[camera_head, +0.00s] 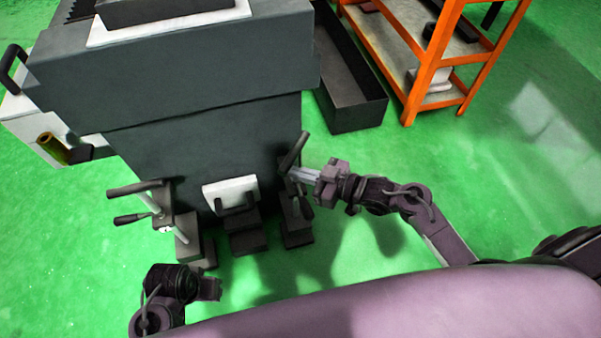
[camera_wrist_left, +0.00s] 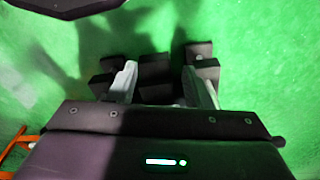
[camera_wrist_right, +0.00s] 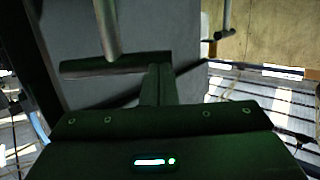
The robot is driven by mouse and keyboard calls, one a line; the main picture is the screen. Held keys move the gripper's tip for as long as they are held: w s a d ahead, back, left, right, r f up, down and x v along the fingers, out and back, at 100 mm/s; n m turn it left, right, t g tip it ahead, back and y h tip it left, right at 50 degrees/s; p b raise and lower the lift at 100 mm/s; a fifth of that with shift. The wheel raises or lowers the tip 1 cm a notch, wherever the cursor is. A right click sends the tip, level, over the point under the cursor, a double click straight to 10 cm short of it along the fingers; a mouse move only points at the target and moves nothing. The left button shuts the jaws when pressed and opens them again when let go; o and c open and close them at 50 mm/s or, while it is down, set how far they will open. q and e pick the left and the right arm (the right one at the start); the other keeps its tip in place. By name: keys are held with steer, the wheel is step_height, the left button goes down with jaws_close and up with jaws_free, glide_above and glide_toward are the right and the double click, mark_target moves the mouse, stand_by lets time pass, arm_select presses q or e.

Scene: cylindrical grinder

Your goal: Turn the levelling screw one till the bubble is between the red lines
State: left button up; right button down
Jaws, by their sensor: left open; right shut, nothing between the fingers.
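Two levelling screws with T-bar handles stand at the grey machine's foot: a left one (camera_head: 140,188) and a right one (camera_head: 293,153). Which is number one cannot be told. My right gripper (camera_head: 291,173) is shut and empty, close beside the right screw's bar. In the right wrist view the shut fingers (camera_wrist_right: 159,72) reach to the dark crossbar (camera_wrist_right: 90,68) on its rod (camera_wrist_right: 106,28); whether they touch it is unclear. My left gripper (camera_wrist_left: 158,76) is open and empty, low in front of the left screw. No bubble or red lines can be made out.
The grey machine (camera_head: 215,70) fills the upper left. A white-topped block (camera_head: 229,188) sits between the screws. A dark open bin (camera_head: 352,112) and an orange shelf (camera_head: 425,60) stand behind right. The green floor (camera_head: 520,190) at right is clear.

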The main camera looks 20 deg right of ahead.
arm_select(q)
steer(key=shift+r, duration=0.15)
arm_select(e)
steer(key=shift+w+a, duration=0.1)
steer(key=shift+a, duration=0.05)
arm_select(q)
step_height(320, 180, down, 2)
steer(key=shift+w+a+f+p, duration=0.1)
steer(key=shift+w+f+p, duration=0.1)
steer(key=shift+p, duration=0.15)
arm_select(e)
steer(key=shift+w+a+f, duration=0.15)
steer(key=shift+w+a, duration=0.15)
steer(key=shift+a, duration=0.4)
arm_select(q)
steer(key=shift+s, duration=0.1)
